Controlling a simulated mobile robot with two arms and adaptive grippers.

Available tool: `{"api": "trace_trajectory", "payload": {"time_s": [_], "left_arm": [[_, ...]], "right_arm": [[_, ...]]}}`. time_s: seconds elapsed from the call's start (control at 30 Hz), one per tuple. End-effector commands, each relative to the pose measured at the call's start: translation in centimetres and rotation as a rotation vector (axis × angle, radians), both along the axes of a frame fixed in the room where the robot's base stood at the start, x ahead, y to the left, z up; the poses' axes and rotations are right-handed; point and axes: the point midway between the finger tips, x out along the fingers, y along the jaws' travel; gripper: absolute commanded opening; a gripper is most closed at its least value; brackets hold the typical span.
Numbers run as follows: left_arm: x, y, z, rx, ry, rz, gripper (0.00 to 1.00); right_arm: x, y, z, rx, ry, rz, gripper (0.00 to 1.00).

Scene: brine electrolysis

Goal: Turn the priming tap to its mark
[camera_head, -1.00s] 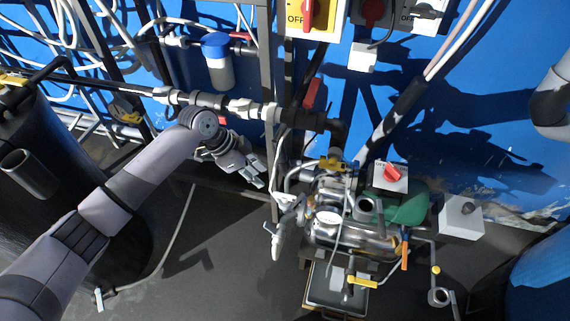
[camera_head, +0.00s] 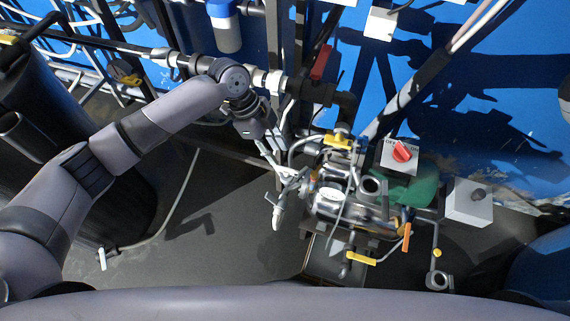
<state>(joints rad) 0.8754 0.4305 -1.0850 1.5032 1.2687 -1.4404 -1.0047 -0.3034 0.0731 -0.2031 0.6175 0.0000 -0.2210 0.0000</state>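The silver pump assembly (camera_head: 335,208) stands right of centre and carries several coloured handles. One yellow handle (camera_head: 337,140) is on its top pipe, another yellow handle (camera_head: 361,258) is low in front, and an orange handle (camera_head: 407,237) is at its right end. I cannot tell which is the priming tap. My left gripper (camera_head: 276,158) points down just left of the pump's upper pipework. Its fingers look parted with nothing between them. The fingertips overlap pale fittings, so contact is unclear. My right gripper is out of view.
A white box with a red knob (camera_head: 401,152) and a grey box (camera_head: 467,203) stand right of the pump. A dark pipe with a red handle (camera_head: 320,62) runs above. A black tank (camera_head: 40,180) is at left. The floor left of the pump is open.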

Motion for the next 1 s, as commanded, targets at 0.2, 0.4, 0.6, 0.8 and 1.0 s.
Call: {"api": "trace_trajectory", "payload": {"time_s": [0.2,0.4,0.6,0.8,1.0], "left_arm": [[-0.6,-1.7,-4.2,-0.001,0.002,0.001,0.28],[-0.8,-2.5,-6.3,0.0,0.001,0.0,0.28],[-0.9,-2.7,-6.9,0.0,-0.001,0.0,0.28],[-0.9,-2.7,-6.9,0.0,-0.001,0.0,0.28],[-0.9,-2.7,-6.9,0.0,-0.001,0.0,0.14]], "right_arm": [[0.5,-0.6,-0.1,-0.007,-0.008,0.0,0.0],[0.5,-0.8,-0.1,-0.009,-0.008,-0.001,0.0],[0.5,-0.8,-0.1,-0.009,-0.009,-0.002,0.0],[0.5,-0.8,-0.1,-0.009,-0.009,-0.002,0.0],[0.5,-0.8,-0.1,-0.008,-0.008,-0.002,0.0]]}}
